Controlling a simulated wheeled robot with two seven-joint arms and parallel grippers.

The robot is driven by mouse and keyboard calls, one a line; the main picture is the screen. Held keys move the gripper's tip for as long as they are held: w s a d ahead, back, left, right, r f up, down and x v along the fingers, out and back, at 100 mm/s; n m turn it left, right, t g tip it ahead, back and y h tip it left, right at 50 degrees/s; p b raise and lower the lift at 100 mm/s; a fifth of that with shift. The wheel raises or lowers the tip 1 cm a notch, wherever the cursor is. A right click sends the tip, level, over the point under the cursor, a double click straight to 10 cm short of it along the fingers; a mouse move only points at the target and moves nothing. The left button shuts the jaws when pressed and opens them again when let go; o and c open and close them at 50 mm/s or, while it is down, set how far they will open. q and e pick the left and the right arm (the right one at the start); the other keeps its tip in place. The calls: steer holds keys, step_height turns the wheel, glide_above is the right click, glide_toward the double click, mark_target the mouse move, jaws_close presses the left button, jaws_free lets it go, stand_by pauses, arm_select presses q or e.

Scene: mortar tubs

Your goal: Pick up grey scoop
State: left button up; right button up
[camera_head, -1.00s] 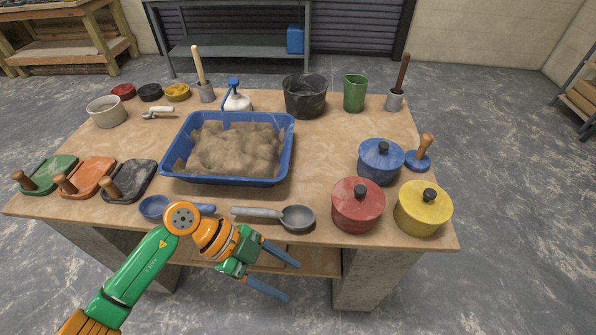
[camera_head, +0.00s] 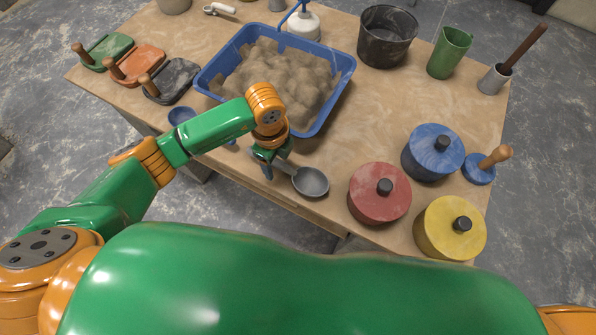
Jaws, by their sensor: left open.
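The grey scoop (camera_head: 311,182) lies on the wooden table near its front edge, its round bowl to the right and its handle running up and left. A blue scoop (camera_head: 181,115) lies to the left, partly hidden behind my left arm. My right gripper is not in view.
A blue tray (camera_head: 345,72) of sand stands behind the gripper. A red pot (camera_head: 372,203), a yellow pot (camera_head: 436,240) and a blue pot (camera_head: 420,161) stand to the right.

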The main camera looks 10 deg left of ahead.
arm_select(q)
steer(key=shift+w+d, duration=0.1)
steer(key=shift+c, duration=0.2)
jaws_close()
stand_by(1.1)
